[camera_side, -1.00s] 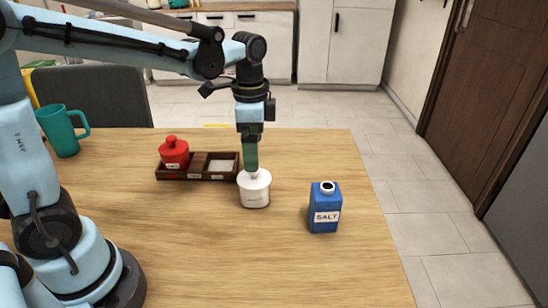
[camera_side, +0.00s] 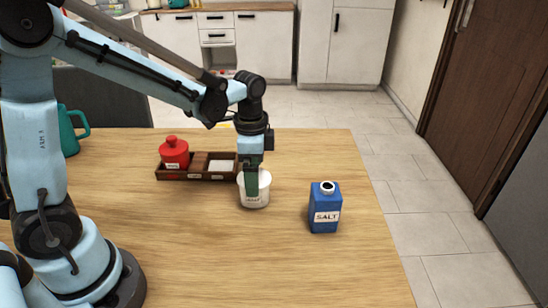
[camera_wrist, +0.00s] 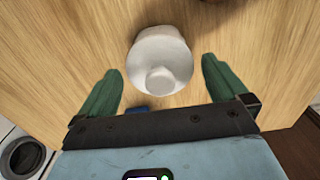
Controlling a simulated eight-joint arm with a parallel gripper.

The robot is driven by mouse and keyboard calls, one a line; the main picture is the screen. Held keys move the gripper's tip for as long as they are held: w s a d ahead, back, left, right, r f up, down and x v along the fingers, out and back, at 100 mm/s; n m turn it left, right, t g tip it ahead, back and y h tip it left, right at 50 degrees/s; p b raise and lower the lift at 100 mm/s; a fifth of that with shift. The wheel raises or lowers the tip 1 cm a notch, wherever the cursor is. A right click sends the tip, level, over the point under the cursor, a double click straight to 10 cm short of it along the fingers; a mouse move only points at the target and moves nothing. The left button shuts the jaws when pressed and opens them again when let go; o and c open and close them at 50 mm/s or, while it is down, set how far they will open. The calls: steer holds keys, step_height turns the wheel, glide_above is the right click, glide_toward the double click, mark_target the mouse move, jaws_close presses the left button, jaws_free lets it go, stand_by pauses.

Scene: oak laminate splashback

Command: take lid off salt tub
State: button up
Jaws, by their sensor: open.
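The white tub (camera_side: 263,199) stands upright on the wooden table. Its label is too small to read, and a finger covers much of its front in the side view. In the wrist view its white lid (camera_wrist: 175,52) with a round knob (camera_wrist: 160,80) is on top. My gripper (camera_side: 251,192) has come down at the tub, with its green fingers overlapping it in the side view. In the wrist view my gripper (camera_wrist: 161,66) is open, one finger on each side of the lid, with gaps between. Nothing is held.
A blue carton marked SALT (camera_side: 325,207) stands right of the tub. Close behind the tub is a dark wooden tray (camera_side: 208,177) with a red lidded jar (camera_side: 174,153) in its left part. A teal mug (camera_side: 72,130) is at the far left. The front table area is clear.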

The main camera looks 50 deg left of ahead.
steer(key=shift+c, duration=0.5)
steer(key=c, duration=0.8)
steer(key=shift+r, duration=0.1)
